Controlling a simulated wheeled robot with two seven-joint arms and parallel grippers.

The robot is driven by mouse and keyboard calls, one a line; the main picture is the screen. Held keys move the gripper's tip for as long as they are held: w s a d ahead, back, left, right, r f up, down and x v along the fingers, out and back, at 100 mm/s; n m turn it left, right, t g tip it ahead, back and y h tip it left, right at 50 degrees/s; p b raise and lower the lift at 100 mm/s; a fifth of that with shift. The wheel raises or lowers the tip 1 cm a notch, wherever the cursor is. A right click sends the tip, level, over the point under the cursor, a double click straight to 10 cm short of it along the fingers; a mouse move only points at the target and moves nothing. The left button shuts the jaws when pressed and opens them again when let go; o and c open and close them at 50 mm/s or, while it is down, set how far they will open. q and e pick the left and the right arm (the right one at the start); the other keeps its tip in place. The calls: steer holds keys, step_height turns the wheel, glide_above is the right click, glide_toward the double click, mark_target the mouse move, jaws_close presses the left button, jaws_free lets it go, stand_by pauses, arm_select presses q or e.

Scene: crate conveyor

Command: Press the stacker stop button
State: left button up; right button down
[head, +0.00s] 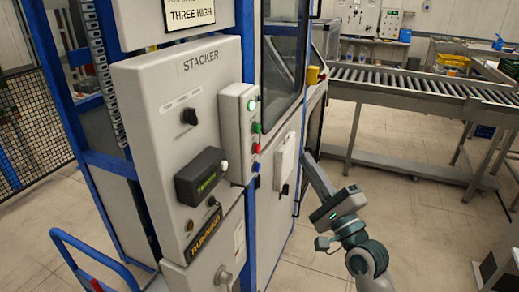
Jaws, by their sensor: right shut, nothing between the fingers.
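The grey stacker cabinet (155,130), marked "STACKER", stands left of centre. A narrow grey button box (234,125) is on its right side. A column on the box has a lit lamp (252,105) at the top, then a green button (257,128), a red button (256,148) and a blue button (256,167). No label on the red button is readable. My right gripper (309,160) is shut and empty, pointing up and to the left. In the picture it is right of the button box, apart from the red button. My left gripper is not in view.
The cabinet front carries a black knob (189,116) and a dark display (201,177). A pale box (285,160) hangs between the buttons and my right gripper. A yellow object (312,75) sits above. A roller conveyor (420,83) runs behind; a blue rail (95,262) stands lower left.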

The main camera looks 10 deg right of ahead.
mark_target(258, 149)
steer(key=shift+a, duration=0.15)
steer(key=w+a, duration=0.5)
steer(key=a, duration=0.2)
stand_by(0.3)
stand_by(1.5)
stand_by(0.5)
steer(key=shift+w+a+p, duration=0.15)
steer(key=shift+a+p, duration=0.15)
